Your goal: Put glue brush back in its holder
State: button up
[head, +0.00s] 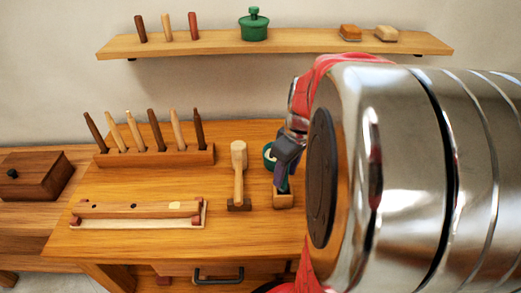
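My gripper (283,177) hangs over the right part of the bench, small and partly hidden behind my large silver arm link. Its dark fingers reach down just above or in front of a small wooden block (283,201). I cannot tell whether it holds anything or touches the block. A round green item with a pale inside (269,155) shows just behind the fingers, partly covered. A pale wooden tool with a dark foot (238,175) is left of my gripper, apart from it. I cannot make out for certain which item is the glue brush or its holder.
A wooden rack (155,157) with several handled tools stands at the bench's back left. A long wooden piece (138,209) lies in front of it. A shelf (300,45) above carries pegs, a green pot (254,24) and two blocks. A dark box (35,173) is far left.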

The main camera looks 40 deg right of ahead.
notch_tip(320, 180, up, 14)
jog(key=s, duration=0.2)
jog(key=shift+d+f, duration=0.15)
jog(key=shift+f, duration=0.05)
dwell(0.4)
jog(key=shift+m, duration=0.3)
dwell(0.5)
jog(key=s+a+f+t, duration=0.1)
jog(key=a+f+t, duration=0.1)
jog(key=a, duration=0.9)
jog(key=a+f+m+t, duration=0.1)
jog(key=a+f, duration=0.1)
jog(key=a, duration=1)
jog(key=shift+s+f+m+t, duration=0.3)
jog(key=shift+s+f+t, duration=0.05)
jog(key=shift+t, duration=0.05)
